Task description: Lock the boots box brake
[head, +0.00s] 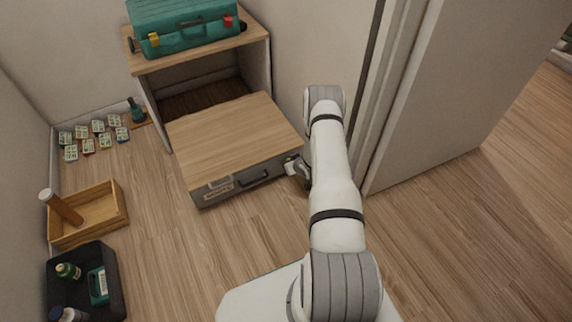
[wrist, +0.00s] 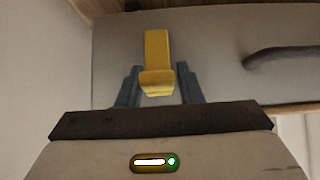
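The boots box (head: 235,135) is a low drawer box with a wooden top and a grey front, standing out from under a wooden bench. A yellow lever (wrist: 157,50), which looks like the brake, is on the grey front (wrist: 220,50) in the wrist view. My gripper (wrist: 157,88) is at the lever, with its two blue-grey fingers apart on either side of the lever's lower end. Gaps show between fingers and lever. In the head view my gripper (head: 297,168) is at the front's right end; the lever cannot be made out there.
A dark handle (head: 253,178) and a label (head: 219,184) are on the box front. A teal case (head: 185,27) lies on the bench (head: 200,53). A wooden tray (head: 118,208) and a black bin (head: 112,262) stand at left. A wall panel (head: 440,100) rises at right. Floor before the box is clear.

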